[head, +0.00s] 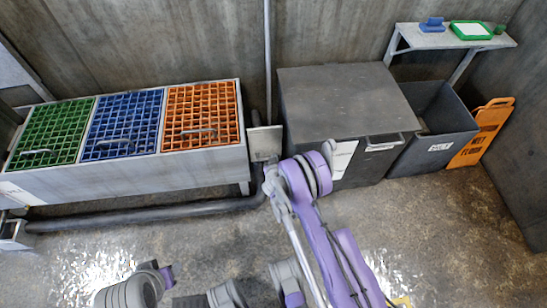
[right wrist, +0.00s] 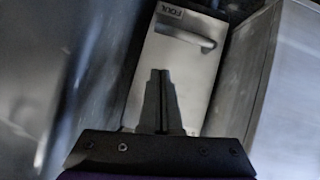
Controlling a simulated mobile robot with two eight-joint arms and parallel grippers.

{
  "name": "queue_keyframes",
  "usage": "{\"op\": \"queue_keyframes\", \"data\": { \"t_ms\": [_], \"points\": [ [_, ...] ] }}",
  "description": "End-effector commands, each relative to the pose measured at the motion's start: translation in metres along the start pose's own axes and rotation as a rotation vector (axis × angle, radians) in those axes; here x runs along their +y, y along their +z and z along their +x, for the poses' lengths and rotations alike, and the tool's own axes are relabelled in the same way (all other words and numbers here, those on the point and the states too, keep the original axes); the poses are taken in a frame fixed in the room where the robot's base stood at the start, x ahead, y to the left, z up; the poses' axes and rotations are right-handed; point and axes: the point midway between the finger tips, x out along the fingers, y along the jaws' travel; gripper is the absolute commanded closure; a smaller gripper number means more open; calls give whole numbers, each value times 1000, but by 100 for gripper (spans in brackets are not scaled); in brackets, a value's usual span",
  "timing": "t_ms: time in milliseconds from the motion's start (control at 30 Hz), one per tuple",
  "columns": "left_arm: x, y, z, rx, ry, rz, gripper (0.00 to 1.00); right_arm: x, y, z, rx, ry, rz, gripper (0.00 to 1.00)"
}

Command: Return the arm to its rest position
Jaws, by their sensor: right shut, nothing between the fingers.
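My right arm, purple and grey, reaches up from the bottom of the head view. Its right gripper (head: 270,176) is at the floor gap between the grated trough and the dark grey bin. In the right wrist view the right gripper (right wrist: 160,75) is shut and empty, its two dark fingers together. Beyond the fingertips is a pale panel (right wrist: 186,62) with a bar handle and a small label; whether they touch it I cannot tell. Parts of mine show at the bottom of the head view, but no left gripper fingers are seen.
A trough (head: 130,180) with green, blue and orange grates stands left. A grey bin (head: 340,105) and an open dark bin (head: 435,140) stand right, beside an orange wet-floor sign (head: 482,132). A wall shelf (head: 440,40) holds small items. The floor (head: 440,235) at right is clear.

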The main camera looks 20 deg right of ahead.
Motion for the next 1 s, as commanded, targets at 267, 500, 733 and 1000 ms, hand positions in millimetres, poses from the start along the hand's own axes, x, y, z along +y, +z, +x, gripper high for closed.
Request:
{"op": "queue_keyframes", "data": {
  "t_ms": [267, 500, 733, 1000],
  "points": [
    [0, -3, -12, 3, 0, 0, 50, 6, 0, -54, 0, 0, 0, 100],
    [0, -4, -14, 4, 0, 0, 50, 8, 1, -68, 0, 1, 0, 100],
    [0, -4, -14, 4, 0, 0, 50, 8, 0, -69, -2, 1, 0, 100],
    [0, -4, -14, 4, 0, 0, 50, 24, -53, -103, -76, 0, 1, 100]
  ]
}}
